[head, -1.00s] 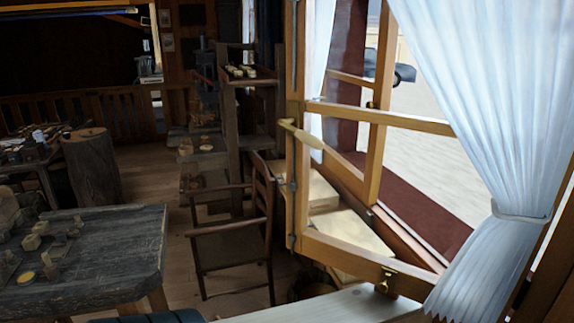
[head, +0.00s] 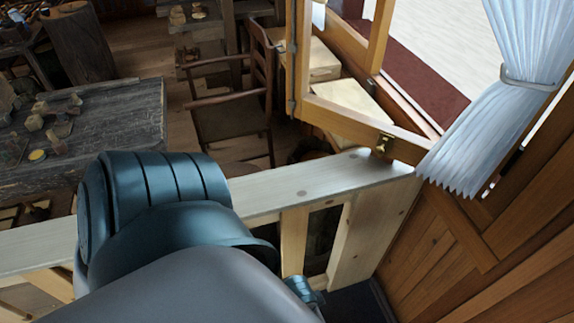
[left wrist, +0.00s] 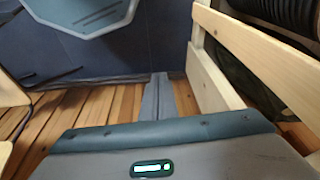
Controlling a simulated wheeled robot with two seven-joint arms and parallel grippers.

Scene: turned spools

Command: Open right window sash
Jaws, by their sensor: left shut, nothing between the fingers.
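A wooden window sash (head: 345,115) stands in the upper right of the head view, at an angle to the window opening. Its lower rail carries a brass fitting (head: 383,143), and a wooden stile (head: 299,60) rises at its left; its top is out of frame. A white curtain (head: 505,110) hides its right side. My left gripper (left wrist: 158,96) shows in the left wrist view, with its fingers shut and empty, over a slatted wooden surface and away from the sash. One of my arms fills the lower middle of the head view. My right gripper is not in view.
A pale wooden railing (head: 320,180) crosses in front of the window, and wood panelling (head: 510,235) closes the right side. A chair (head: 235,110) and a dark table (head: 110,125) stand beyond the railing at left. A pale rail (left wrist: 215,75) shows in the left wrist view.

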